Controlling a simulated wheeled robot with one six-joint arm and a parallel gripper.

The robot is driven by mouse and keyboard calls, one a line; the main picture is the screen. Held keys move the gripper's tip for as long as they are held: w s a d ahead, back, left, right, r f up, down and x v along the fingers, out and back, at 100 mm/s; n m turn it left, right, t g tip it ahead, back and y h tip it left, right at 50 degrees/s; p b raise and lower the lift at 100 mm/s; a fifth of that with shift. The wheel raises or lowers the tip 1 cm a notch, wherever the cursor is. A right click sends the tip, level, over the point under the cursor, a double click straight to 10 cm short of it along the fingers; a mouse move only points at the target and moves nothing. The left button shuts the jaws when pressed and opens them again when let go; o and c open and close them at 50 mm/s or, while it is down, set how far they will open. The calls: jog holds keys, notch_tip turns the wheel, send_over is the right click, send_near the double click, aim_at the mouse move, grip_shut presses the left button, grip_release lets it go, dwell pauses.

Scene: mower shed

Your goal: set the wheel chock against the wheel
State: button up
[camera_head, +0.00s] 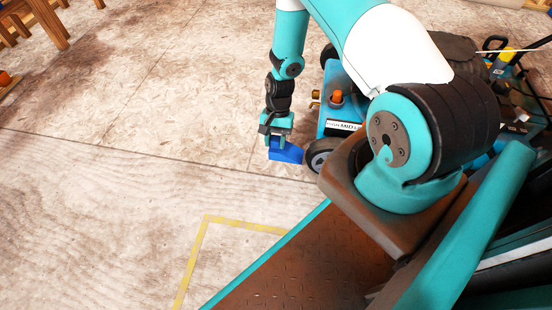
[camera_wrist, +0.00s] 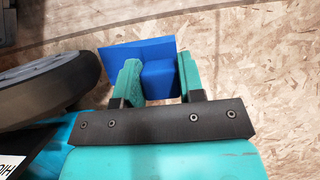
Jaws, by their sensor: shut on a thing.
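The blue wheel chock (camera_head: 285,151) is low at the floor in the head view, just left of the mower's small front wheel (camera_head: 318,160). My gripper (camera_head: 277,140) points down and is shut on the chock. In the wrist view the chock (camera_wrist: 158,75) sits between the two teal fingers of my gripper (camera_wrist: 158,84), with its wide part beyond the fingertips. The dark tyre of the wheel (camera_wrist: 50,90) is close on the left in that view. A narrow gap seems to show between chock and tyre; I cannot tell whether the chock rests on the floor.
The blue mower (camera_head: 340,105) stands right of my gripper, partly hidden by my arm. A yellow floor line (camera_head: 205,245) lies at the front. Wooden furniture (camera_head: 40,20) stands at the far left. The floor left of the chock is clear.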

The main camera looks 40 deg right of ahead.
notch_tip(320, 180, down, 7)
jog(key=b, duration=0.3)
jog(key=shift+r, duration=0.3)
jog(key=o, duration=1.1)
jog(key=shift+c, duration=0.2)
